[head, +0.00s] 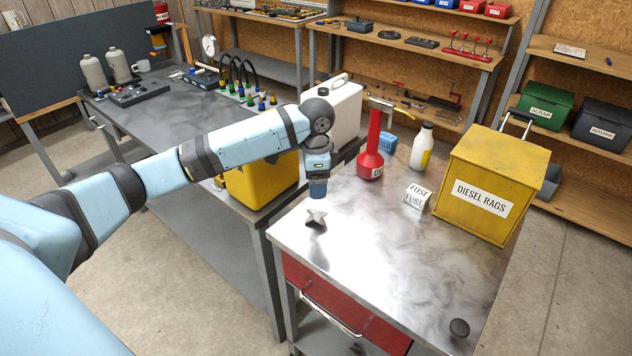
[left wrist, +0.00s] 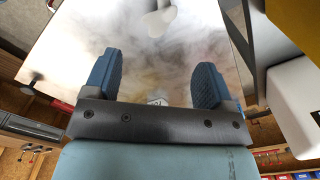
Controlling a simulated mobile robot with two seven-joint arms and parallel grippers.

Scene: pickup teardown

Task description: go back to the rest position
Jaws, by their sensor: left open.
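My left gripper (head: 318,190) points down above the left edge of the metal-topped bench (head: 390,262). It is open, with nothing between its two blue fingers in the left wrist view (left wrist: 155,72). A small grey metal piece (head: 316,220) lies on the bench below the gripper, apart from it. A pale piece (left wrist: 160,18), probably the same one, shows near the top of the left wrist view. My left arm reaches across from the left, over the grey bench. My right gripper is in neither view.
A yellow diesel rags bin (head: 490,185), a white fuse box (head: 418,197), a white bottle (head: 422,148) and a red funnel (head: 371,160) stand on the metal bench. The bench's front middle is clear.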

